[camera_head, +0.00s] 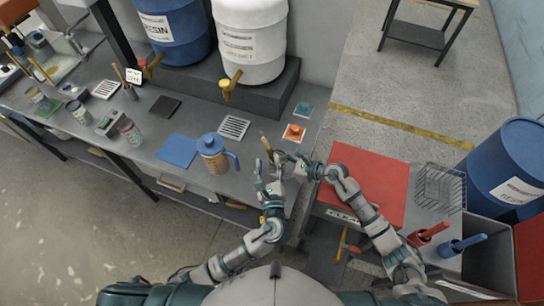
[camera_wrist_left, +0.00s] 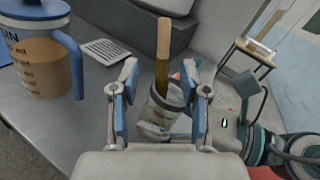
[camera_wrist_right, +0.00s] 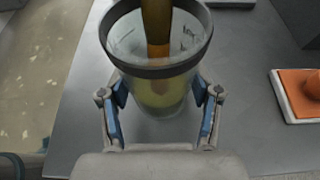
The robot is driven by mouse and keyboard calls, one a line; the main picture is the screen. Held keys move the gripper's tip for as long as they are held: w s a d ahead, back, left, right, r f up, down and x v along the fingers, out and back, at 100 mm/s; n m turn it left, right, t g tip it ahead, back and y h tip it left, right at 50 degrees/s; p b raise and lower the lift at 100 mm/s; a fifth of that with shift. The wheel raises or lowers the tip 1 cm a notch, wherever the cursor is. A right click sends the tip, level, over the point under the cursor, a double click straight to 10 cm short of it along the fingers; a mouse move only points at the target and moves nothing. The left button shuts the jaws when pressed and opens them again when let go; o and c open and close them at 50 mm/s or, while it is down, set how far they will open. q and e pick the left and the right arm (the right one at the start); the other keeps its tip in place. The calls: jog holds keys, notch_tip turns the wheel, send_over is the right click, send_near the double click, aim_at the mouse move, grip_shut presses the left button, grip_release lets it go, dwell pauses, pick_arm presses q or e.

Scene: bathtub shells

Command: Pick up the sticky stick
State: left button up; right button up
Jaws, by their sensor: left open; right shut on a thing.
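The sticky stick (camera_wrist_left: 163,42) has a light wooden top and a darker lower part. It stands in a clear cup (camera_wrist_right: 155,75) with a dark rim and some yellowish content. The stick also shows small in the head view (camera_head: 265,142). My right gripper (camera_wrist_right: 161,92) is shut on the cup, with one finger on each side of it. My left gripper (camera_wrist_left: 161,72) is open, with its fingers spread to either side of the cup and stick as seen from its wrist. Whether the left fingers touch anything cannot be told. The stick's lower end is partly hidden inside the cup.
A blue-lidded jug (camera_head: 212,152) stands left of the grippers on the grey bench. A red panel (camera_head: 372,185) and wire basket (camera_head: 440,185) are at right. Resin drums (camera_head: 180,35) stand behind.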

aim_at(267, 149)
pick_arm(q)
jog(key=w, duration=0.4)
jog(key=w+a, duration=0.1)
jog(key=w, duration=0.1)
jog(key=shift+w+f, duration=0.25)
jog(key=shift+w, duration=0.1)
grip_shut()
